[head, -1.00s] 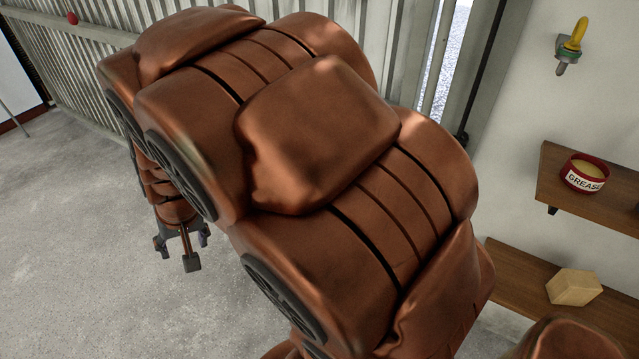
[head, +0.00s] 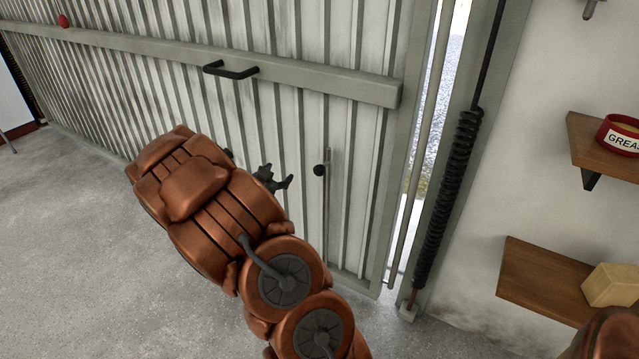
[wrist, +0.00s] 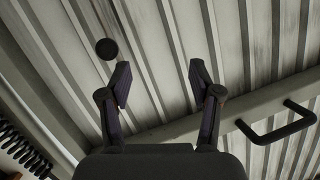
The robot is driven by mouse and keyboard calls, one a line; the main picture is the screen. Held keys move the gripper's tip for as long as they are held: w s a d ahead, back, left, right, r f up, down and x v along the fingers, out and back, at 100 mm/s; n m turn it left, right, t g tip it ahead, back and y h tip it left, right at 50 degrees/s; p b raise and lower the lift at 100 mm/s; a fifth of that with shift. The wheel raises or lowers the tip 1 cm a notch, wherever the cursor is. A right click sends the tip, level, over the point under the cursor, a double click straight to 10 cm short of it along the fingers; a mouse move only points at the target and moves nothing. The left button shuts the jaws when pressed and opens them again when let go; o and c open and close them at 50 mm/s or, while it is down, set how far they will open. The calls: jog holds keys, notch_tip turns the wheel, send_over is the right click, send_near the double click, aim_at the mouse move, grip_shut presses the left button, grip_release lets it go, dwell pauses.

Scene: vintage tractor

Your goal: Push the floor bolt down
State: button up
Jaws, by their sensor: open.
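The floor bolt (head: 326,215) is a thin upright grey rod on the lower part of the corrugated door, with a round black knob (head: 319,170) near its top. In the wrist view the black knob (wrist: 107,48) shows at upper left, beyond the left fingertip and outside the jaws. My gripper (head: 278,178) is open and empty, left of the knob and apart from it in the head view. Its two fingers (wrist: 158,75) also show in the wrist view, spread apart in front of the door. The rod itself is hard to make out in the wrist view.
A black door handle (head: 231,70) sits on the door's crossbar (head: 330,83). A black coil spring (head: 447,190) hangs at the door's right edge. Shelves (head: 545,280) with a grease tin (head: 622,138) and a block (head: 610,286) are at right. Bare concrete floor lies at left.

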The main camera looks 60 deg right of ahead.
aim_at(317, 172)
jog(key=s+d+f+g+h+b, duration=0.1)
jog(key=s+d, duration=0.1)
jog(key=s+d+f+m+g+h+b, duration=0.1)
jog(key=s+d, duration=0.1)
jog(key=s+d+f+m+g+h, duration=0.1)
jog(key=s+d, duration=0.1)
jog(key=shift+s+f+h+b, duration=0.25)
jog(key=shift+h+b, duration=0.05)
jog(key=shift+b, duration=0.1)
jog(key=shift+w+d+b, duration=0.15)
jog(key=shift+d+b, duration=0.1)
jog(key=shift+d, duration=1.45)
jog(key=shift+w+d+b, duration=0.1)
jog(key=shift+d+b, duration=0.1)
jog(key=shift+d, duration=1.45)
grip_shut()
